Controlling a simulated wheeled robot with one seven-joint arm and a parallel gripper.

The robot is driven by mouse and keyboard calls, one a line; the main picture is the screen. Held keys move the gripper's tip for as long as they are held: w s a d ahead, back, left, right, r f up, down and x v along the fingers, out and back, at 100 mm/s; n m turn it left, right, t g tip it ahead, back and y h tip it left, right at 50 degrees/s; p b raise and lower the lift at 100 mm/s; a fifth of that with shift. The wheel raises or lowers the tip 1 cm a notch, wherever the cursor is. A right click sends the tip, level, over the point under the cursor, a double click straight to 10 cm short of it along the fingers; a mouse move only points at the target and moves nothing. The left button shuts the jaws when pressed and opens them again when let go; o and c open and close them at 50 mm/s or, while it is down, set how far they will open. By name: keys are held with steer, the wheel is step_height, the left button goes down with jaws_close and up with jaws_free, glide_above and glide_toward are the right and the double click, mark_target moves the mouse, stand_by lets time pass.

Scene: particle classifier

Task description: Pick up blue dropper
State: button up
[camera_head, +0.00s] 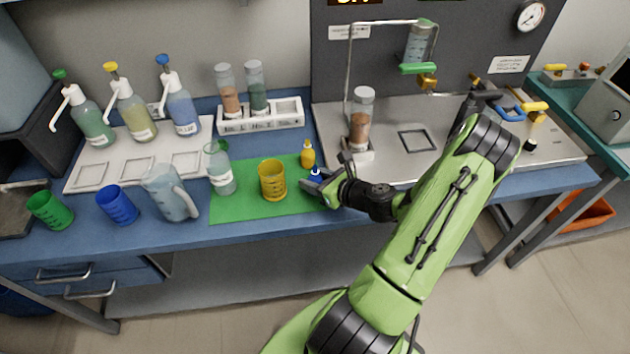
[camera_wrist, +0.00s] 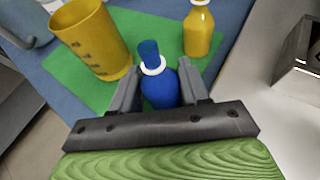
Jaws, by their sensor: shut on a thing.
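The blue dropper (camera_wrist: 160,88) is a small blue bottle with a white collar and a blue top. It stands between the two fingers of my gripper (camera_wrist: 160,92) in the wrist view, and the gripper is shut on it. In the head view only its blue and white top (camera_head: 316,172) shows beside my gripper (camera_head: 318,183); the rest is hidden. It is at the right edge of the green mat (camera_head: 230,207). I cannot tell whether it touches the mat.
A yellow dropper (camera_head: 308,155) stands just behind, and a yellow beaker (camera_head: 272,180) stands to the left on the mat. A glass bottle (camera_head: 220,170) and a clear pitcher (camera_head: 168,193) are farther left. A metal station (camera_head: 385,165) lies to the right.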

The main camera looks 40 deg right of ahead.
steer(key=shift+r, duration=0.1)
steer(key=shift+r+p, duration=2.1)
steer(key=shift+r, duration=2.75)
steer(key=shift+s+p, duration=0.15)
steer(key=shift+p, duration=0.3)
steer(key=shift+a+p, duration=0.1)
steer(key=shift+p, duration=0.55)
